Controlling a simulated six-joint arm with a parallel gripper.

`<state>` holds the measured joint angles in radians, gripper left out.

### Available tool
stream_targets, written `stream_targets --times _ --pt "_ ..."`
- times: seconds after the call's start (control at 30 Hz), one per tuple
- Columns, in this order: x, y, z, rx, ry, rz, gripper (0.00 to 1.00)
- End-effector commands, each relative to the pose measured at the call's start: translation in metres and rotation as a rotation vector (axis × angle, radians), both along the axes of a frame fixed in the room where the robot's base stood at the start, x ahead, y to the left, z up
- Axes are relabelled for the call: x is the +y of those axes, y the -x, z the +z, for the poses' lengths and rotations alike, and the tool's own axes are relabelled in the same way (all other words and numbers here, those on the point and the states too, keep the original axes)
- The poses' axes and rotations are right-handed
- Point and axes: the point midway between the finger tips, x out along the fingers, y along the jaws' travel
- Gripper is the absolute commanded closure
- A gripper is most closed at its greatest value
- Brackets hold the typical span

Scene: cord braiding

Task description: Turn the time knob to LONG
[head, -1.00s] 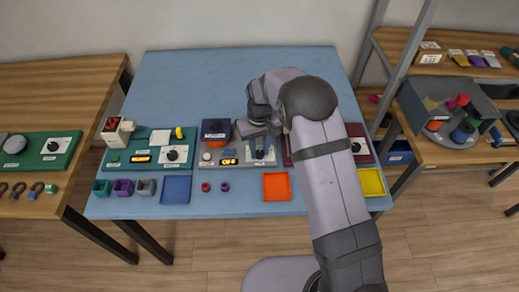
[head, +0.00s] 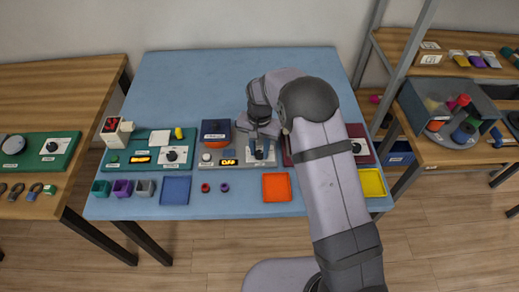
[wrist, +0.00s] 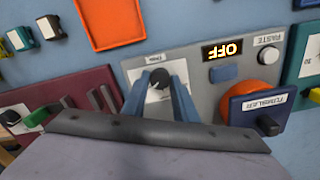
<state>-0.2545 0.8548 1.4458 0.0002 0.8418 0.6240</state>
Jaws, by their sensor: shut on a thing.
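The grey panel (wrist: 205,72) carries a dark round knob (wrist: 160,78) on a white dial plate. A small label (wrist: 155,58) beside the knob is upside down and hard to read here. My gripper (wrist: 161,86) has its two blue fingers on either side of the knob and is shut on it. In the head view my gripper (head: 262,140) is over the right part of the grey panel (head: 212,167) and partly hides the dial. The pointer's direction and the LONG mark cannot be made out.
The panel's display (wrist: 226,49) reads OFF. A blue TUMBLER block (wrist: 262,106) stands beside an orange round part on the same panel. A maroon panel (wrist: 75,92) with a knob lies alongside. An orange tray (head: 277,187) lies in front.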

Motion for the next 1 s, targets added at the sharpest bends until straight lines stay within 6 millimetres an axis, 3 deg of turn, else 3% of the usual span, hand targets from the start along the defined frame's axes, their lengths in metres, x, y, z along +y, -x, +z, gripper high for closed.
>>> stream_targets --times 0.47,0.5,0.57,1.0 --pt "0.0001 -0.0019 0.0017 -0.006 -0.001 -0.018 0.96" --pt "0.0001 -0.0019 0.0017 -0.006 -0.001 -0.018 0.67" --pt "0.0001 -0.0017 0.0015 -0.005 -0.001 -0.017 0.55" --pt "0.0002 -0.0012 0.0076 -0.004 -0.001 -0.016 0.55"
